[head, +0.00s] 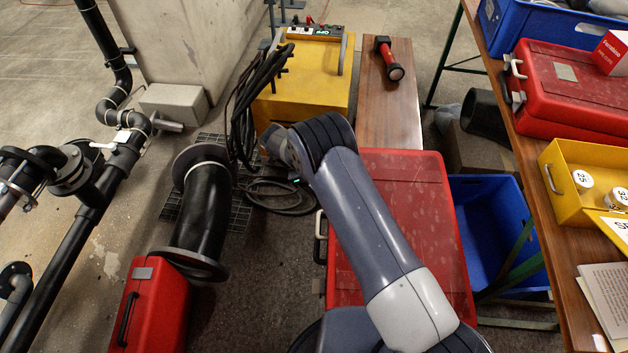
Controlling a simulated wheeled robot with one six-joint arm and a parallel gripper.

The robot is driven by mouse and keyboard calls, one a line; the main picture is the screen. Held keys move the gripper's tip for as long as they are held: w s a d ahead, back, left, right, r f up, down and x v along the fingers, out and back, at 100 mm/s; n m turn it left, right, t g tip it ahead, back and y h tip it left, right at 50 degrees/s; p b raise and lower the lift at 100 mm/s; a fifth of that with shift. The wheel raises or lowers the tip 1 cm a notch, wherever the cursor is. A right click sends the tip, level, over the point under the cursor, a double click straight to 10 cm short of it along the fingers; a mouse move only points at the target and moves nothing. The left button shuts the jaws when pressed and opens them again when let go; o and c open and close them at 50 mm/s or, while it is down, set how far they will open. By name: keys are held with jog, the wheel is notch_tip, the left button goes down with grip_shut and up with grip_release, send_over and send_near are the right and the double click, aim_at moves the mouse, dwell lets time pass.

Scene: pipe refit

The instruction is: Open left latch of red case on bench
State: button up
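A large red case (411,190) lies closed on the low wooden bench in the middle, partly hidden behind my arm. Its pale handle (320,237) is on its left side, and a small grey fitting (318,286) shows below the handle. I cannot make out its latches clearly. Another closed red case (565,90) lies on the taller bench at the right, with pale latches (517,68) on its left side. My gripper end (272,142) is near the yellow box, up and left of the middle case. Its fingers are not clear, and no held object shows.
A yellow box (310,85) with black cables stands beside the low bench (388,112), which bears a red flashlight (389,58). A black flanged pipe (203,212) and a third red case (158,305) stand left. A blue crate (490,225) is right.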

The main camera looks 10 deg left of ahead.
jog(key=v, duration=1)
jog(key=shift+a+r, duration=0.15)
jog(key=shift+r, duration=0.25)
jog(key=shift+c, duration=0.4)
